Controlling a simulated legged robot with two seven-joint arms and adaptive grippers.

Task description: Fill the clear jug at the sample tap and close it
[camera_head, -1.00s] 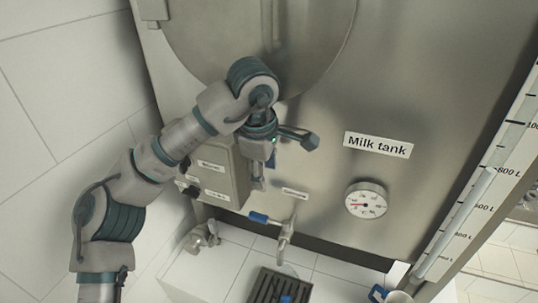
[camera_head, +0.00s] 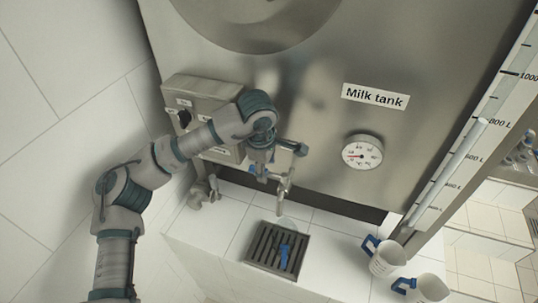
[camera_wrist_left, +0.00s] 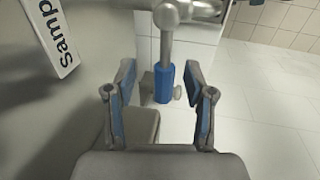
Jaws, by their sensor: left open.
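The sample tap (camera_head: 285,188) juts from the tank front above a dark drip grate (camera_head: 250,252). Its blue lever (camera_wrist_left: 163,84) on a metal stem lies between the fingertips of my left gripper (camera_head: 259,170) in the left wrist view. The fingers are open, one on each side of the lever, with gaps showing. A blue part (camera_head: 284,256) shows over the grate below the tap, with a faint clear outline around it; it looks like the clear jug's handle, but its body and lid are hard to make out. My right gripper is not in view.
Two white jugs with blue handles stand at the right: one jug (camera_head: 388,260) and another jug (camera_head: 432,289). A control box (camera_head: 205,95) and a lower valve (camera_head: 203,192) are left of the tap. A dial (camera_head: 362,152) is on the tank (camera_head: 310,80).

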